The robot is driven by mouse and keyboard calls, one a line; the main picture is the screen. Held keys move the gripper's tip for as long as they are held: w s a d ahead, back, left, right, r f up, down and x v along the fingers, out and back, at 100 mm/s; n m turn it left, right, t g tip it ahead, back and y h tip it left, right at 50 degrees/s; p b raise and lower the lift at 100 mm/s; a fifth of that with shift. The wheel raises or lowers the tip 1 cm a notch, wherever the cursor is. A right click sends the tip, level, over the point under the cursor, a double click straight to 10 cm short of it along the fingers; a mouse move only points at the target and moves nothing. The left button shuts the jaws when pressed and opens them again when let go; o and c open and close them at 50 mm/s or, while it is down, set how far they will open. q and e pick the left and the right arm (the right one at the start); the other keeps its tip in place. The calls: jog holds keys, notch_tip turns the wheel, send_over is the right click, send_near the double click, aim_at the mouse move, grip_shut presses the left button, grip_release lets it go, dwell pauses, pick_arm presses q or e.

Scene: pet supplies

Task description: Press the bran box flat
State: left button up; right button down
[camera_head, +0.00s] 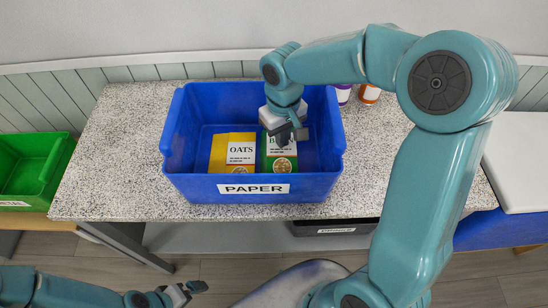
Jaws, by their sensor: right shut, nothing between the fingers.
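The green-and-white bran box (278,155) is inside the blue bin labelled PAPER (190,183), beside the yellow oats box (232,152). The upper part of its printed name is hidden by my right gripper. My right gripper (284,139) points down into the bin over the top of the bran box, its fingers shut with nothing between them. I cannot tell whether it touches the box. My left gripper (188,290) is low at the bottom left, away from the bin, and its fingers look apart.
The bin stands on a speckled counter (120,135), clear to its left. A purple container (343,94) and an orange one (369,94) stand behind its right side, partly hidden by my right arm. A green bin (35,165) is at the left. A dark bin (335,228) sits below the counter.

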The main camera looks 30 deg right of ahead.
jog(key=shift+f, duration=0.15)
jog(key=shift+f+b, duration=0.8)
jog(key=shift+f, duration=0.05)
jog(key=shift+r, duration=0.1)
